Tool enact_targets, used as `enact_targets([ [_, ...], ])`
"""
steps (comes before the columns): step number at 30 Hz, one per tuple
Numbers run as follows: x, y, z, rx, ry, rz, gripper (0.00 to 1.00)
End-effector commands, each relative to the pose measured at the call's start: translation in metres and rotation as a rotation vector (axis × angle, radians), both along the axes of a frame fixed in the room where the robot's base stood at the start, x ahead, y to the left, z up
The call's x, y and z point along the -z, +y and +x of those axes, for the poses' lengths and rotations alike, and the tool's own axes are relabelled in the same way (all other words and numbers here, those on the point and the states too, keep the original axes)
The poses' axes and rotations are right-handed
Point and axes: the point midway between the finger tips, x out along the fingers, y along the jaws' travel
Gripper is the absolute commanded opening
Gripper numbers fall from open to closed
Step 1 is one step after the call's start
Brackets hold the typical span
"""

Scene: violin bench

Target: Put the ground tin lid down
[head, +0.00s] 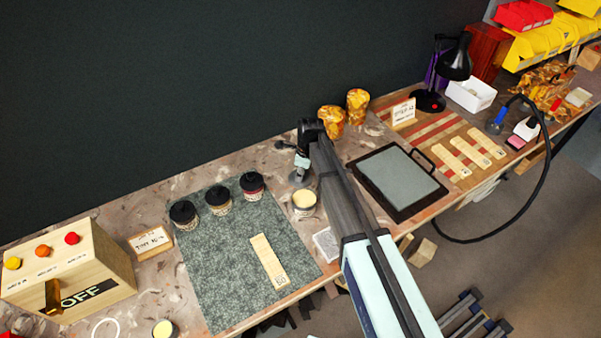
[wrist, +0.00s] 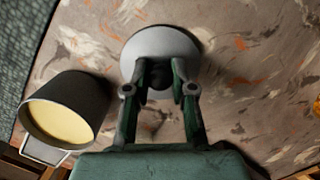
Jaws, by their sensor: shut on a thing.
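The ground tin lid (wrist: 160,40) is a round pale grey disc with a dark knob at its middle. My gripper (wrist: 160,82) is shut on the knob, which the fingers partly hide. In the head view, my gripper (head: 301,168) and the lid (head: 297,181) are just behind the open tin. I cannot tell whether the lid touches the bench. The open tin (head: 304,203), dark-walled with cream contents, stands upright beside the lid; it also shows at the left of the wrist view (wrist: 62,112).
The marbled bench top (wrist: 235,95) is bare to the right of the lid in the wrist view. A green-grey mat (head: 225,255) with several black-lidded jars (head: 218,198) lies to the left. Amber lumps (head: 332,120) stand behind, and a black-framed tray (head: 398,178) is to the right.

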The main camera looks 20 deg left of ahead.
Motion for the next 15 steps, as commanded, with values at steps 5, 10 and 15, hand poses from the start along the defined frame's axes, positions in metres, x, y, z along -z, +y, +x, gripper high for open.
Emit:
enact_targets([
  [5, 0.0014, -0.0001, -0.0001, 0.000, 0.000, 0.000, 0.00],
  [10, 0.0028, -0.0001, -0.0002, 0.000, 0.001, 0.000, 0.49],
  [15, 0.0028, -0.0001, -0.0001, 0.000, 0.001, 0.000, 0.49],
])
